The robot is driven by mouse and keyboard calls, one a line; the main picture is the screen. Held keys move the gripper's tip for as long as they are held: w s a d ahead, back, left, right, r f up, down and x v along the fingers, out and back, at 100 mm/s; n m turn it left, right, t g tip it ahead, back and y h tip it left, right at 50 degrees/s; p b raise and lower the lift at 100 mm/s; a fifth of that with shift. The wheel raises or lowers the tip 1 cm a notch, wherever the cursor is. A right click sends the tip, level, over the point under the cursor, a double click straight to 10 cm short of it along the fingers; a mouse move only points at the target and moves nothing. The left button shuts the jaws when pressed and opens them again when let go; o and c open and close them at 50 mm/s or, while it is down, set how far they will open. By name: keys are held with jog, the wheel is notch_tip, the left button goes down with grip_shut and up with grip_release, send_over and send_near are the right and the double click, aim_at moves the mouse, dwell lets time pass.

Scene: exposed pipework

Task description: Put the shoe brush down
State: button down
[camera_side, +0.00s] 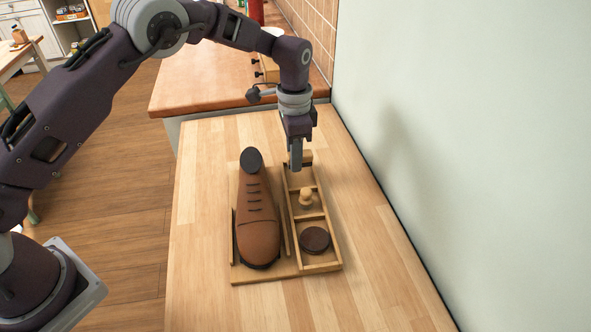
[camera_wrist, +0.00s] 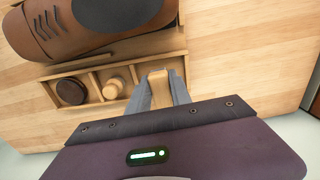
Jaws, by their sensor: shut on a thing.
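The shoe brush (camera_side: 307,156) has a pale wooden back and is at the far end of the wooden tray (camera_side: 336,266). My gripper (camera_side: 296,165) points down and is shut on the brush. In the wrist view the brush (camera_wrist: 158,84) shows between the two grey fingers (camera_wrist: 160,93). It is at or just over the tray's far compartment; I cannot tell whether it touches the compartment floor. The fingers hide part of the brush.
A brown shoe (camera_side: 257,215) lies in the tray's left part. A wooden knobbed piece (camera_side: 306,196) is in the middle compartment and a round dark tin (camera_side: 315,240) in the near one. A pale wall (camera_side: 430,120) rises at right. The table's left side is clear.

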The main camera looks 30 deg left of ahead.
aim_at(294, 179)
jog(key=shift+f, duration=2)
jog(key=shift+f, duration=0.25)
jog(key=shift+s+f, duration=0.1)
jog(key=shift+f, duration=0.05)
jog(key=c, duration=1.2)
grip_release()
jog(key=shift+f, duration=0.15)
jog(key=shift+o, duration=0.2)
notch_tip(294, 179, up, 13)
jog(key=shift+r, duration=0.1)
